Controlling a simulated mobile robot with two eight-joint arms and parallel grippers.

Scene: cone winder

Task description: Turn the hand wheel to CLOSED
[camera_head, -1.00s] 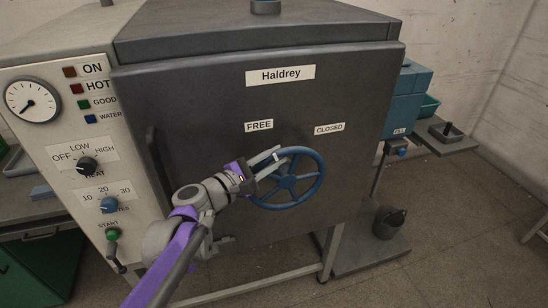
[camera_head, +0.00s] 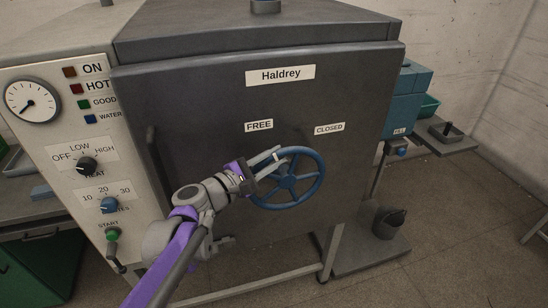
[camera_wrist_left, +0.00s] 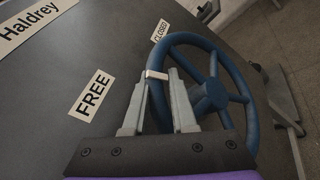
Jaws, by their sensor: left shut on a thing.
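The blue hand wheel (camera_head: 292,182) is on the dark door of the machine and also shows in the left wrist view (camera_wrist_left: 209,97). A white mark (camera_wrist_left: 157,75) sits on its rim, at the upper left in the head view, on the side of the FREE label (camera_head: 258,126). The CLOSED label (camera_head: 329,128) is above and right of the wheel. My left gripper (camera_head: 277,158) is shut on the wheel's rim beside the white mark, with its fingers either side of the rim. My right gripper is not in view.
A control panel with a gauge (camera_head: 32,101) and knobs stands left of the door. A dark bucket (camera_head: 388,223) is on a low shelf at the right, looking tilted. The floor at the lower right is clear.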

